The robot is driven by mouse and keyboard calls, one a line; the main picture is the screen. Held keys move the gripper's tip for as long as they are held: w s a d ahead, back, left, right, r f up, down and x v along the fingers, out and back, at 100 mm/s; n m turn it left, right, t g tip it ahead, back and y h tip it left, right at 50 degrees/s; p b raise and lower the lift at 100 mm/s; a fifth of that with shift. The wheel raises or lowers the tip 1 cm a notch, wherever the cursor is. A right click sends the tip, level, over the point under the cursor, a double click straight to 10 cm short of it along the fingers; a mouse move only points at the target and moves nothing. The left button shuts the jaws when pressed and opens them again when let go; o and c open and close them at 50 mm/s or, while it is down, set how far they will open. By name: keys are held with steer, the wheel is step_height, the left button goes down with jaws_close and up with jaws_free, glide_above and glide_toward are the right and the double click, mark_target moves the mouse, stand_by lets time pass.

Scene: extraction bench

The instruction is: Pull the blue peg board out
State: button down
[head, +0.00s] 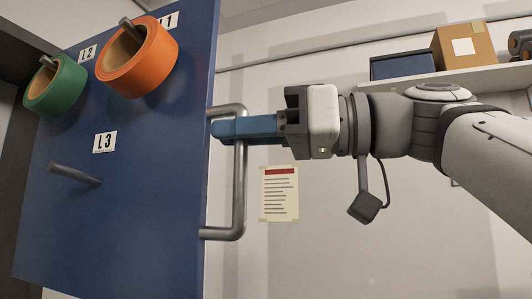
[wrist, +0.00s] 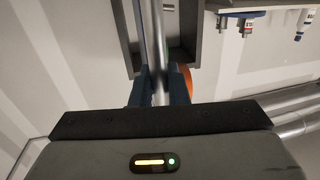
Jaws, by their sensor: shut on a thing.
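The blue peg board (head: 150,200) stands upright at the left of the head view, with a grey metal bar handle (head: 238,190) on its right edge. My gripper (head: 222,128) reaches in from the right with blue fingers and is shut on the upper part of the handle. In the wrist view the handle bar (wrist: 158,50) runs between the two fingers of my gripper (wrist: 160,85). An orange tape roll (head: 138,58) and a green tape roll (head: 56,86) hang on pegs near labels L1 and L2. The peg (head: 75,174) below label L3 (head: 104,142) is bare.
A shelf (head: 470,77) at upper right holds a cardboard box (head: 463,46) and a dark blue bin (head: 402,64). A notice sheet (head: 279,194) is on the pale wall behind.

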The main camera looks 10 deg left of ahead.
steer(key=c, duration=1.8)
jaws_free()
steer(key=shift+o, duration=1.3)
steer(key=shift+d, duration=0.35)
steer(key=shift+o, duration=0.2)
steer(key=shift+a, duration=0.15)
steer(key=d, duration=0.7)
steer(key=shift+s+d, duration=0.25)
steer(key=shift+d, duration=0.15)
